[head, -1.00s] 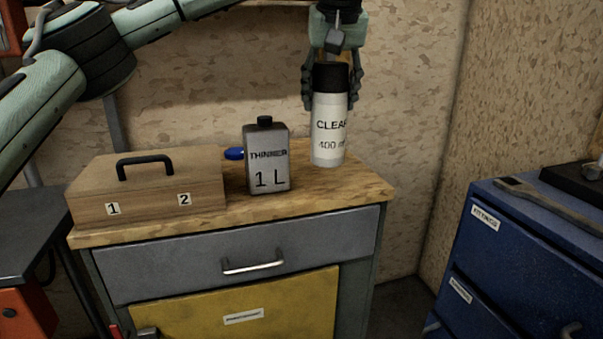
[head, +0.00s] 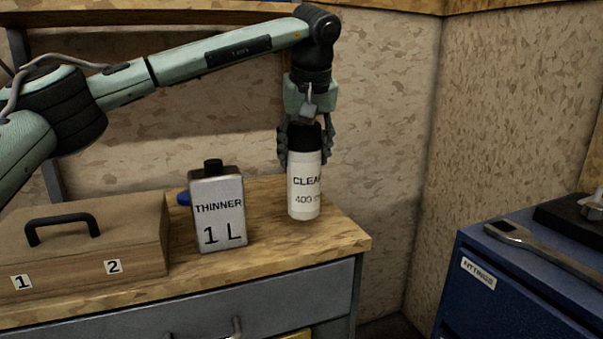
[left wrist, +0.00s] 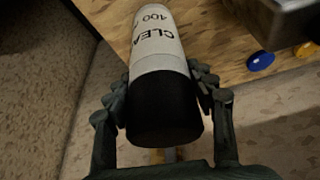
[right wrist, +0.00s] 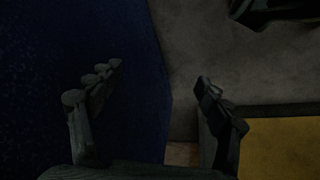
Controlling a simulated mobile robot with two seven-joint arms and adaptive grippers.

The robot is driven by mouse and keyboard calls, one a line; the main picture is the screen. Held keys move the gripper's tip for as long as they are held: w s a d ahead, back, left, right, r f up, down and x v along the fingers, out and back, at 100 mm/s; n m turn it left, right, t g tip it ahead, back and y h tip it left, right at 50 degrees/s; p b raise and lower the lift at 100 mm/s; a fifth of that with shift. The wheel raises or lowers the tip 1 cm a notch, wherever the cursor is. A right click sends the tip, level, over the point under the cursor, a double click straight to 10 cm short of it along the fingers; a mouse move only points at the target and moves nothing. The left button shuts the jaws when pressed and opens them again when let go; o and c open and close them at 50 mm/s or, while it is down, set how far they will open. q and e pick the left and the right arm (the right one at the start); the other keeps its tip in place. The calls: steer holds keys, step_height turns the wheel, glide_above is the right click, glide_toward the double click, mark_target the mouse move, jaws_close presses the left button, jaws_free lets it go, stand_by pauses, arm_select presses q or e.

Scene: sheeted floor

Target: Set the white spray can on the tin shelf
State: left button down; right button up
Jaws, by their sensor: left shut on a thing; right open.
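The white spray can (head: 304,194), with a black cap and the words CLEAR and 400, is upright at the right end of the wooden bench top. My left gripper (head: 305,150) is shut around its upper part from above. The left wrist view shows the can (left wrist: 158,60) between the fingers; I cannot tell whether its base touches the bench. My right gripper (right wrist: 158,82) is open and empty, low beside a dark blue surface. A wooden shelf edge (head: 400,6) crosses the top of the head view; I cannot tell whether it belongs to the tin shelf.
A grey THINNER tin (head: 218,215) stands left of the can, with a blue round thing (head: 184,198) behind it. A wooden box with a black handle (head: 85,240) is farther left. A blue cabinet (head: 500,300) with a wrench (head: 545,250) stands right, across a gap.

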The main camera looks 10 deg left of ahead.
mark_target(304, 170)
arm_select(q)
steer(key=shift+f, duration=1.8)
steer(key=c, duration=0.6)
jaws_free()
steer(key=shift+o, duration=0.2)
